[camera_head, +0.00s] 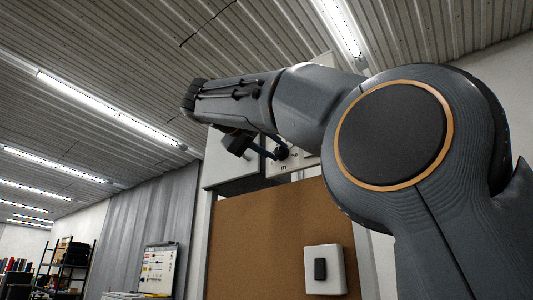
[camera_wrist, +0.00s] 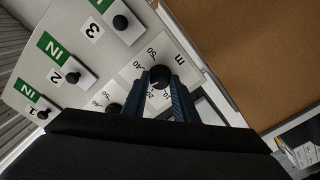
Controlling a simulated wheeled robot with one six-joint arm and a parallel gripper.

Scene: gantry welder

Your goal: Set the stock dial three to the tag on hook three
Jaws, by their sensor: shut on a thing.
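In the wrist view my gripper (camera_wrist: 160,80) has its two blue fingers shut on the black knob (camera_wrist: 158,75) of the dial marked III. Numbers including 50 and 40 ring this knob; its pointer cannot be read clearly. Hook three's black peg (camera_wrist: 121,22) is at the upper left beside a printed 3. The green tag (camera_wrist: 101,5) by it is cut off at the top edge, so its wording is not readable. In the head view my gripper (camera_head: 268,152) reaches the white panel (camera_head: 222,170), and my arm hides much of it.
A second dial knob (camera_wrist: 114,108) sits close left of the held one, partly hidden. Green IN tags (camera_wrist: 54,46) show at the other hooks. A brown board (camera_head: 265,235) lies below the panel, with a white switch box (camera_head: 336,270) on it.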

